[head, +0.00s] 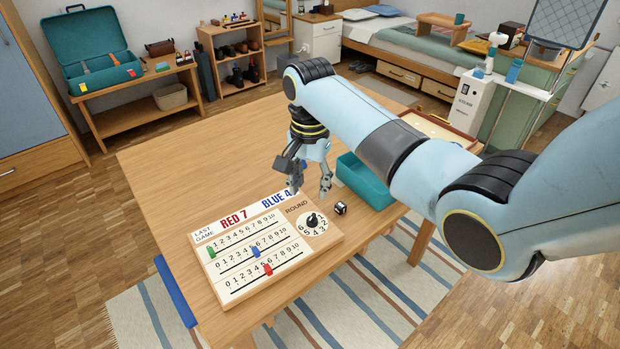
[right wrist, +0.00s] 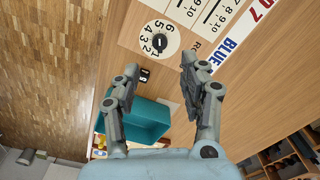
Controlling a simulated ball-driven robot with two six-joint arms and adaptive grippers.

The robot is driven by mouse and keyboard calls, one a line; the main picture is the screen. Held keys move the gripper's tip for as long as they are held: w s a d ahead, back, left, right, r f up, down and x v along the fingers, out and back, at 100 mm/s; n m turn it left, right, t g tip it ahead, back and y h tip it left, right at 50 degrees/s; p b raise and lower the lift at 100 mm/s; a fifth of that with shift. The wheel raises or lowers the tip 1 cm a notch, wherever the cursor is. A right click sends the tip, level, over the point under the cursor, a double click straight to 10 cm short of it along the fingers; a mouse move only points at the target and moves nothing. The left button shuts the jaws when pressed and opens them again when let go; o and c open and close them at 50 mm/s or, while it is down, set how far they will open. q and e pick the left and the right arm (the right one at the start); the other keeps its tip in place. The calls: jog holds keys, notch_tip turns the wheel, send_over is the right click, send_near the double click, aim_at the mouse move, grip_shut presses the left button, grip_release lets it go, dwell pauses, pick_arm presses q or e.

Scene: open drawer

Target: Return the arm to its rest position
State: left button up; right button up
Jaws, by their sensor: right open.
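My right arm reaches in from the right over the wooden table in the head view. Its gripper (head: 311,189) is open and empty, pointing down above the table between the score board (head: 262,247) and the teal tray (head: 350,172). In the right wrist view the two fingers (right wrist: 156,82) are spread apart with nothing between them. A small black and white die (head: 340,208) lies on the table below and right of the gripper; it also shows in the right wrist view (right wrist: 144,75). My left gripper is not in either view.
The score board has green, blue and red sliders and a round dial (head: 312,222). An open-topped box (head: 436,128) sits behind my right arm. The table's left and back parts (head: 200,160) are bare. A striped rug (head: 350,300) lies on the floor.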

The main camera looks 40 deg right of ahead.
jog(key=shift+r, duration=0.65)
